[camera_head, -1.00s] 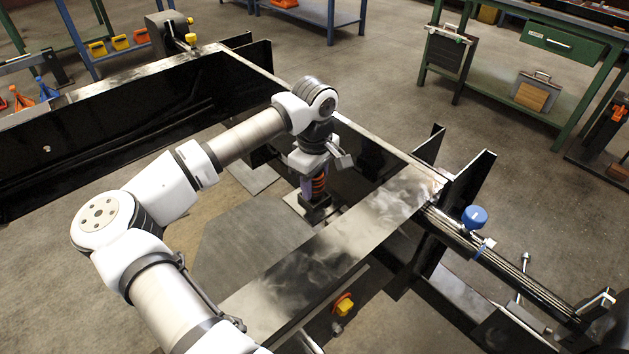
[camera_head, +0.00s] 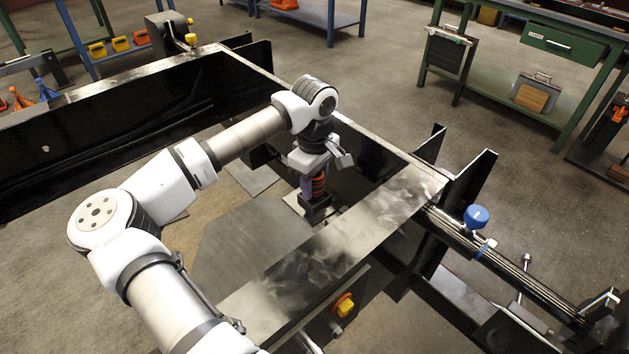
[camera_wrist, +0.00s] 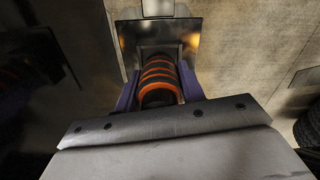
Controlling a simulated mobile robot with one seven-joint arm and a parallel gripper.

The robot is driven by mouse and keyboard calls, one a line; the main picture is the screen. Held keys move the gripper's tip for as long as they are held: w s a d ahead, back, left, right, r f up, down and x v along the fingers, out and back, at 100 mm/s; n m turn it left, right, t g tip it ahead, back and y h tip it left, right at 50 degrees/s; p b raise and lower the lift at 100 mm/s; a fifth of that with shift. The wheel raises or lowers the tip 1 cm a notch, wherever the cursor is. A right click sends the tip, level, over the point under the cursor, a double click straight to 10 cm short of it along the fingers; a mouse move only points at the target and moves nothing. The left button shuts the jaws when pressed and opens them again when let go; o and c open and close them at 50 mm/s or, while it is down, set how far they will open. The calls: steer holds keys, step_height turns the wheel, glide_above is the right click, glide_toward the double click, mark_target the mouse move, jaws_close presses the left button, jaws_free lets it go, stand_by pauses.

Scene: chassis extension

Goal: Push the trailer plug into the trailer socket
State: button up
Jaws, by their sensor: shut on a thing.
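My gripper (camera_wrist: 160,88) points down inside the black chassis frame, its purple fingers on either side of a black-and-orange ringed plug (camera_wrist: 160,70). In the head view the plug (camera_head: 319,184) shows below my wrist, close to the inner side of the frame. A dark block (camera_head: 316,208) sits directly below the plug. In the wrist view a metal plate with a recess (camera_wrist: 158,38) lies at the plug's far end. I take it for the socket, but cannot tell how deep the plug sits or whether it touches.
The frame's bare metal crossmember (camera_head: 318,262) runs close to the right of my gripper. A yellow-and-red knob (camera_head: 344,304) is on its near side. A blue knob (camera_head: 476,216) stands on the drawbar. A flat grey plate (camera_head: 235,250) lies on the floor left of the gripper.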

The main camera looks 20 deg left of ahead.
steer(key=shift+f+b, duration=0.5)
steer(key=shift+f, duration=0.05)
steer(key=o, duration=1.1)
steer(key=shift+r, duration=0.1)
step_height(320, 180, up, 14)
steer(key=shift+f+b, duration=0.15)
steer(key=shift+b, duration=0.6)
